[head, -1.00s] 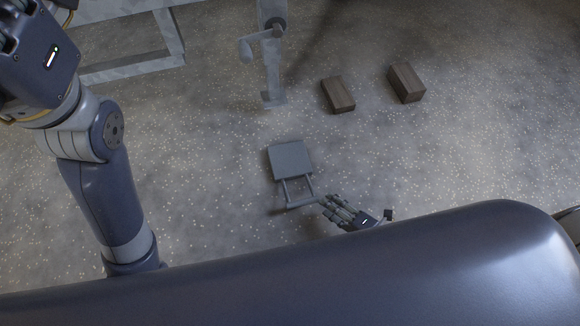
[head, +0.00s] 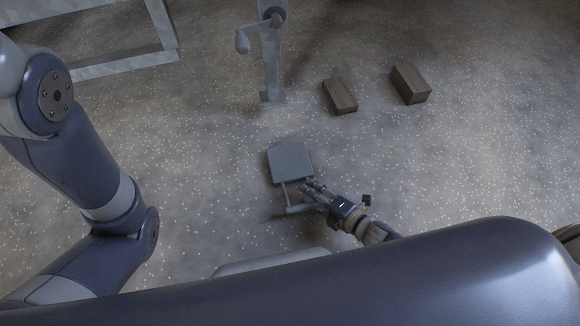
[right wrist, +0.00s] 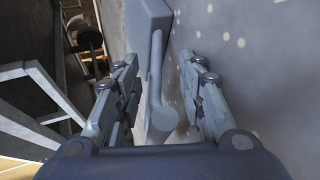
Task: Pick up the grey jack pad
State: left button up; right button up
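The grey jack pad (head: 289,162) is a square plate with a U-shaped handle, standing near the middle of the head view. My right gripper (head: 308,190) is at the handle's right side, just below the plate in that view. In the right wrist view the two fingers (right wrist: 165,100) are spread apart. The pad's handle (right wrist: 156,75) runs between them, with the plate (right wrist: 148,14) beyond at the top. I cannot tell whether a finger touches the handle. My left arm shows at the left of the head view, but its gripper is out of the picture.
A grey jack post (head: 270,60) with a crank stands behind the pad. Two brown wooden blocks (head: 341,95) (head: 409,83) lie on the ground to the right. A metal frame (head: 125,62) is at the upper left. The speckled ground around the pad is clear.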

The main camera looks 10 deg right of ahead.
grip_shut()
jog(key=shift+r, duration=0.1)
dwell(0.4)
